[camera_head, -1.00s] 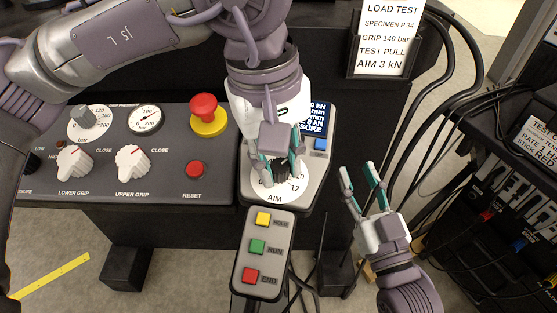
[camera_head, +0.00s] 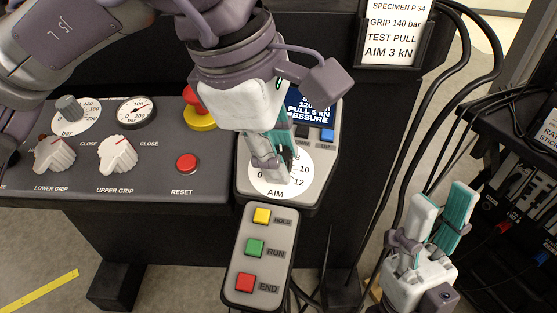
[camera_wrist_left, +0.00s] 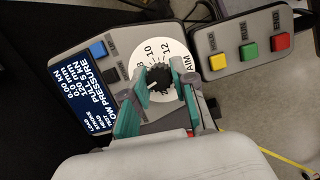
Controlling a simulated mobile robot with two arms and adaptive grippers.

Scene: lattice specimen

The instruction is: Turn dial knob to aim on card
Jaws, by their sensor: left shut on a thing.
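The aim dial (camera_head: 270,190) is a white disc on the grey console, with 0, 8, 10 and 12 readable in the head view. Its dark ribbed knob (camera_wrist_left: 158,79) sits between the fingers of my left gripper (camera_head: 278,155), which is shut on it. In the wrist view a short white mark on the knob slants to the lower left; fingers hide the numbers there. The card (camera_head: 394,35) reads grip 140 bar, test pull, aim 3 kN. My right gripper (camera_head: 439,220) is open and empty.
A button box (camera_head: 259,255) with HOLD, RUN and END sits just below the dial. Left are the reset button (camera_head: 187,163), upper grip knob (camera_head: 117,155) and red stop button (camera_head: 196,97). Black cables hang between the console and my right gripper.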

